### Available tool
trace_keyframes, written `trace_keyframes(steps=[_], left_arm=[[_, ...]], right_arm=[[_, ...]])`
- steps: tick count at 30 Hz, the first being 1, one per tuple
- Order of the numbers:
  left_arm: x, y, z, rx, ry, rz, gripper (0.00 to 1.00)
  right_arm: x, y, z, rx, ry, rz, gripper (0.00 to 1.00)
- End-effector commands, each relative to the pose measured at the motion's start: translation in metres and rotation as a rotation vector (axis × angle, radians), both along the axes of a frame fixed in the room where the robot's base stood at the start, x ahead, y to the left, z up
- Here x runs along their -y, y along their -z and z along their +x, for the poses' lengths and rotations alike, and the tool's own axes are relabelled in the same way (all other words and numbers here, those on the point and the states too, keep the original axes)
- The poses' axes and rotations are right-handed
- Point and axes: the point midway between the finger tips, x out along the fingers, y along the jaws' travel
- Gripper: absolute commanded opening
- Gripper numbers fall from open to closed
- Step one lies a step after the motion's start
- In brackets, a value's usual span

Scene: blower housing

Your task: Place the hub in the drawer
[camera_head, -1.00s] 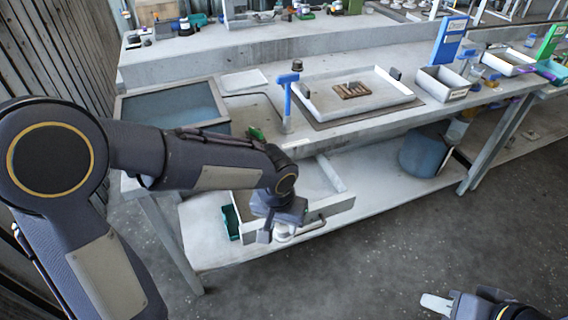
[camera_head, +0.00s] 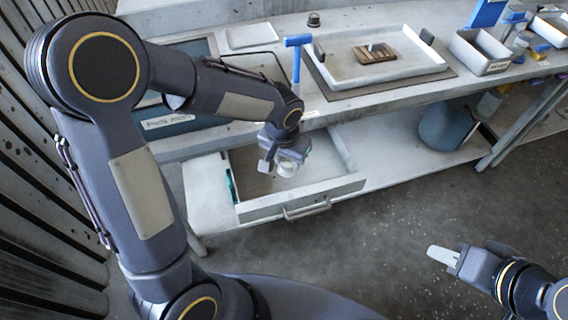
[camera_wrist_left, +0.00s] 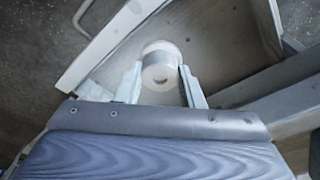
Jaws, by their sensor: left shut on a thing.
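The hub (camera_wrist_left: 161,70) is a pale, round, ring-like part with a hole in its face. It sits between the two fingers of my left gripper (camera_wrist_left: 160,84) in the left wrist view. In the head view, my left gripper (camera_head: 277,165) is shut on the hub (camera_head: 288,169) over the open drawer (camera_head: 341,187). I cannot tell whether the hub touches the drawer floor. The drawer is grey-white, pulled out below the tabletop, with a bar handle on its front. My right gripper (camera_head: 442,256) is at lower right over the floor, away from the bench; its finger gap is unclear.
A green item (camera_head: 232,186) stands at the drawer's left side. Above, the bench holds a blue hammer-shaped tool (camera_head: 297,62), a white tray (camera_head: 340,72) with a brown block, and a grey bin (camera_head: 482,54). A blue-grey round container (camera_head: 444,128) sits on the lower shelf.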

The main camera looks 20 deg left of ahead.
Motion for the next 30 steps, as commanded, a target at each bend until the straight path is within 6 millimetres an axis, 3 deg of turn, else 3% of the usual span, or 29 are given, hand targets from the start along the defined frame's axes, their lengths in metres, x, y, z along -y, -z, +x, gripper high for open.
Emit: trace_keyframes(steps=[8,15,30], left_arm=[[-0.011,0.022,0.015,0.000,-0.002,-0.001,0.09],[-0.014,0.055,0.018,-0.001,-0.001,0.000,0.09],[-0.013,0.064,0.018,0.002,0.000,-0.001,0.09]], right_arm=[[0.000,0.000,0.000,0.000,0.000,0.000,0.33],[0.000,0.003,0.000,0.000,0.000,0.000,0.33],[0.000,0.010,0.000,0.000,0.000,0.000,0.33]])
